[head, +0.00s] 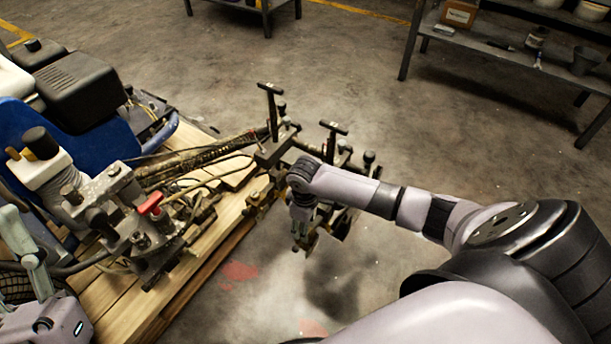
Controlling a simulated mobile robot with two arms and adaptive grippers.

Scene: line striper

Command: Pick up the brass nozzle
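The line striper's metal spray bracket (262,195) juts out past the wooden boards in the middle of the head view. Small brass-coloured parts show on it, but I cannot tell which is the brass nozzle. My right gripper (301,240) points down at the outer end of the bracket, close beside its dark fittings. Its fingers are small and partly lost against these fittings, so I cannot tell whether they touch anything. Part of my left arm and gripper (30,258) shows at the lower left edge, cut off by the frame.
The striper's pump (140,235) with a red lever (150,204) stands on the wooden boards (108,299). Upright T-handles (270,88) rise behind my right gripper. A shelf (490,60) with a box and pots stands at the upper right. The concrete floor between is clear.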

